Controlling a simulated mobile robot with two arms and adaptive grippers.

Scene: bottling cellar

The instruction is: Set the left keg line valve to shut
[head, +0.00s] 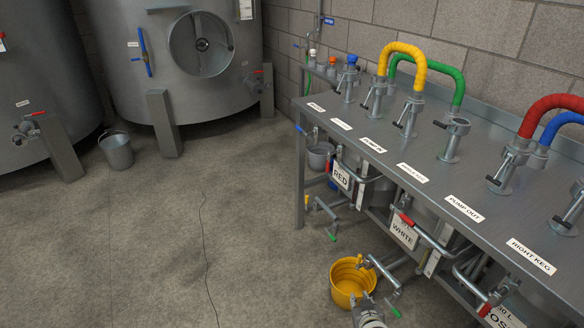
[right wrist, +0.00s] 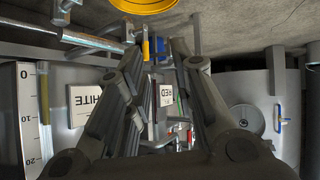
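No valve in view carries a label that I can read as left keg, so I cannot tell which is the left keg line valve. Red-handled levers hang below the bench front in the head view, one by the WHITE sign (head: 403,233) and one by the lower sign (head: 503,316). My right gripper (head: 366,308) is low at the bottom edge of the head view, beside the yellow bucket (head: 345,297). In the right wrist view its two fingers (right wrist: 156,50) stand apart with nothing held; a yellow handle (right wrist: 146,47) shows beyond them. My left gripper is not in view.
The steel bench (head: 430,140) fills the right side, with hose couplings and PUMP OUT (head: 465,208) and RIGHT KEG (head: 531,256) labels on top. Pipes, green-tipped taps and kegs crowd the space beneath. A grey bucket (head: 117,152) and tanks (head: 170,70) stand back left. The floor between is clear.

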